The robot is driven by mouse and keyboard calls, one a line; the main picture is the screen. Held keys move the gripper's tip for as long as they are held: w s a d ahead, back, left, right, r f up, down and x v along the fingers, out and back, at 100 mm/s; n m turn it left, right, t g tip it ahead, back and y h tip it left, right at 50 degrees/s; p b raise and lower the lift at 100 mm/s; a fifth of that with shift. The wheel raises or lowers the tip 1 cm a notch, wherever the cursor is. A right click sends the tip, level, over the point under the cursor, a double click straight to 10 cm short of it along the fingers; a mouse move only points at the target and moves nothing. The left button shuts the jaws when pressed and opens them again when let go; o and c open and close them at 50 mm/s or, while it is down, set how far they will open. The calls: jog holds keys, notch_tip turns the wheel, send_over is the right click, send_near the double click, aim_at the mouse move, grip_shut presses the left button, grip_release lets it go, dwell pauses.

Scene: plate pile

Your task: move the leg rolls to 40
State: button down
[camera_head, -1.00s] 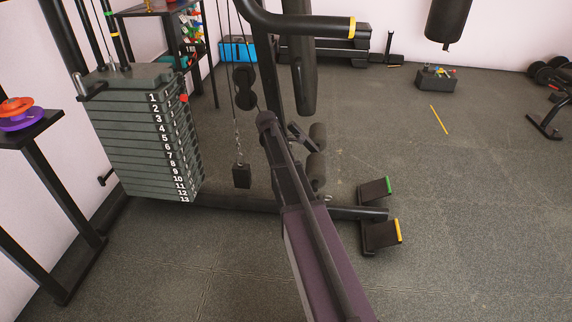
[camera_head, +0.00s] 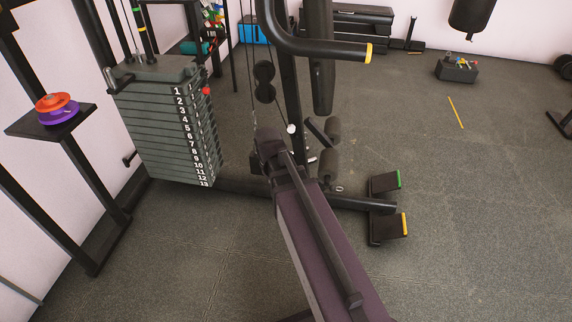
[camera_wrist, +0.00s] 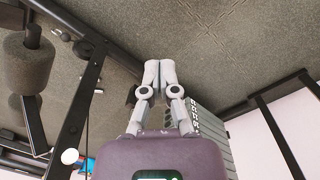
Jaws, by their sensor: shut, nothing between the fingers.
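The leg rolls are dark foam cylinders on the low part of the exercise machine. In the head view, one roll (camera_head: 332,130) sits above another roll (camera_head: 328,165), right of the upright post. A foam roll (camera_wrist: 28,62) also shows at the left of the wrist view, beside a black bar. A white round knob (camera_head: 291,129) is left of the rolls. It also shows at lower left in the wrist view (camera_wrist: 69,156). My gripper (camera_wrist: 160,65) is shut and empty, apart from the rolls. I cannot make it out in the head view. No number 40 is readable.
The numbered weight stack (camera_head: 170,125) stands left of the post. A curved black handle (camera_head: 320,45) with a yellow end crosses above the rolls. Two foot plates (camera_head: 386,228) stick out low at the right. A side stand (camera_head: 45,123) is at far left.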

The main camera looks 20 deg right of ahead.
jog(key=s+a+r+m+p, duration=0.1)
jog(key=s+a+r+m, duration=0.1)
jog(key=s, duration=0.3)
jog(key=shift+a+r+m+y, duration=0.2)
jog(key=shift+a+m+y, duration=0.15)
jog(key=shift+a, duration=0.35)
jog(key=c, duration=0.6)
grip_release()
jog(key=shift+d, duration=0.1)
